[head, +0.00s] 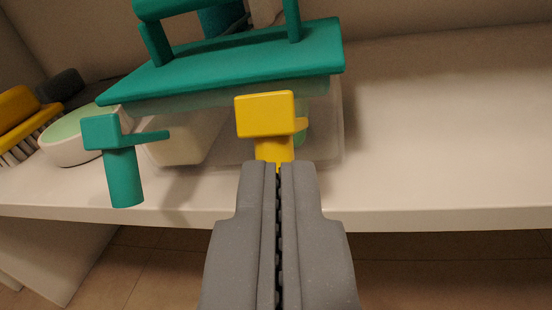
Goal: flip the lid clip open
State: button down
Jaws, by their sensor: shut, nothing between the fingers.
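A translucent container (325,140) with a teal lid (230,68) and a teal handle on top stands on a pale shelf. A yellow clip-like part (265,113) shows at the container's front, below the lid's front edge. My gripper (279,168) is shut and empty, its fingertips just below the yellow part and overlapping its lower end in the picture. I cannot tell whether they touch. A teal part (123,165) of similar shape, with a thin arm to the right, is to the left of the container's front. The yellow part's lower end is hidden by my fingertips.
A white and pale green bowl (75,140) and a yellow-backed brush (25,115) stand at the left, with a dark grey object (62,83) behind. The shelf (450,150) is clear to the right. Its front edge runs below the container, with tiled floor beneath.

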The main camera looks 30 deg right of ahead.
jog(key=f+p+v, duration=0.2)
jog(key=v, duration=0.9)
jog(key=shift+f+p, duration=0.25)
jog(key=shift+p, duration=0.05)
jog(key=shift+a, duration=0.1)
